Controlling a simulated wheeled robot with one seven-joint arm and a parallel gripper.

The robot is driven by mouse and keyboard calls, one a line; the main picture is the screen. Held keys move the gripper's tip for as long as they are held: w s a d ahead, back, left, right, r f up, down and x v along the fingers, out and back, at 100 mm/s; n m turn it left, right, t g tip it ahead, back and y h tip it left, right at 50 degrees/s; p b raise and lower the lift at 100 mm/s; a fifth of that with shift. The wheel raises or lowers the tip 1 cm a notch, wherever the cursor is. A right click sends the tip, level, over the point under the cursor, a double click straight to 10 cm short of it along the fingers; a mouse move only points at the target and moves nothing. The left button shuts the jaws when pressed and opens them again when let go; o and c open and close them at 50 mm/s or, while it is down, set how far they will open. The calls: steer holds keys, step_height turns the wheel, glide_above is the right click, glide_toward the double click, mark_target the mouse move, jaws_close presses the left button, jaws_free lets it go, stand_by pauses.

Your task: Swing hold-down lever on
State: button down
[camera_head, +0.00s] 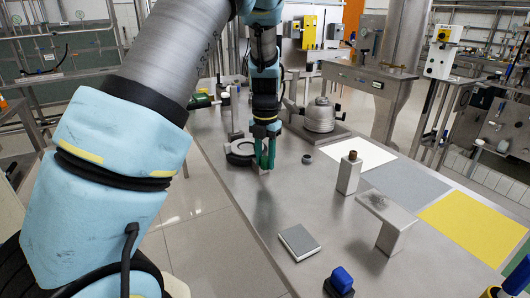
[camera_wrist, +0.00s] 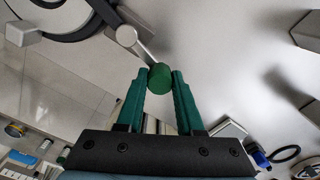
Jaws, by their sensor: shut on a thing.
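The hold-down lever is a thin metal rod (camera_wrist: 145,52) with a round silver end (camera_wrist: 126,36) and a green knob (camera_wrist: 160,77) in the wrist view. My gripper (camera_wrist: 161,84) has its two green fingers closed on the knob, one on each side. The rod runs up and left from the knob towards a dark and pale ring-shaped part (camera_wrist: 60,32). In the head view my gripper (camera_head: 265,163) points down low over the bench, beside a ring-shaped part (camera_head: 240,150). The lever is mostly hidden there behind my fingers.
A grey domed bowl part (camera_head: 320,116) stands right of my gripper on the steel bench (camera_head: 245,215). A small dark ring (camera_head: 307,159), a capped bottle (camera_head: 349,174), a raised metal stand (camera_head: 388,218) and a grey-topped block (camera_head: 299,241) stand nearer. White, grey and yellow mats (camera_head: 475,228) lie right.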

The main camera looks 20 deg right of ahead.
mark_target(267, 158)
steer(key=shift+d+r+n+p, duration=0.1)
steer(key=shift+d+n+p, duration=0.2)
steer(key=shift+n, duration=0.1)
steer(key=c, duration=0.5)
jaws_free()
steer(key=shift+c, duration=0.2)
step_height(267, 158, up, 11)
steer(key=b, duration=0.1)
steer(key=shift+b, duration=0.3)
